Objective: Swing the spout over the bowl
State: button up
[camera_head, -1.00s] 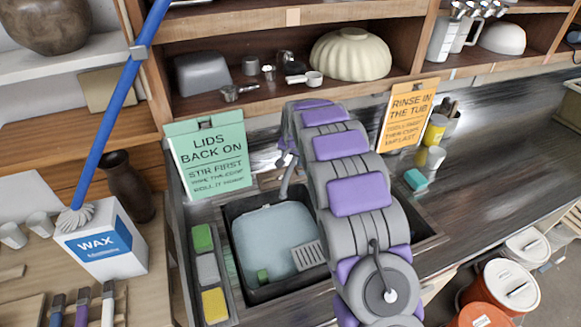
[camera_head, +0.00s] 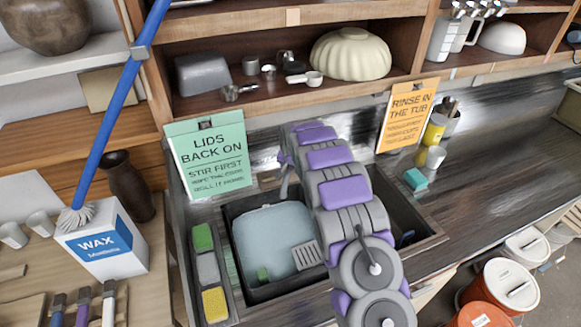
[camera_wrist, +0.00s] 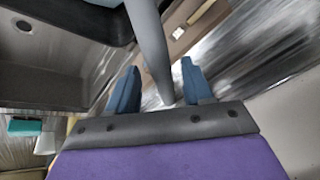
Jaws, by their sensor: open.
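The grey spout (camera_head: 285,183) rises at the back of the sink, by the rear edge of the left bowl, partly hidden by my arm. In the wrist view the spout (camera_wrist: 148,40) runs down between the two blue fingers of my gripper (camera_wrist: 158,68). The fingers are open, one on each side of it, with gaps showing. The right bowl (camera_head: 400,208) is mostly behind my arm. A bare grey basin (camera_wrist: 50,75) shows at the left of the wrist view.
A green sign (camera_head: 208,155) and an orange sign (camera_head: 407,115) stand behind the sink. A narrow tray (camera_head: 225,305) of sponges lies along its left side. A teal sponge (camera_head: 416,179) and bottles stand to the right. The dark counter (camera_head: 500,165) farther right is mostly clear.

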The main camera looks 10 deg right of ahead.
jog(key=shift+a, duration=0.1)
grip_shut()
dwell(0.5)
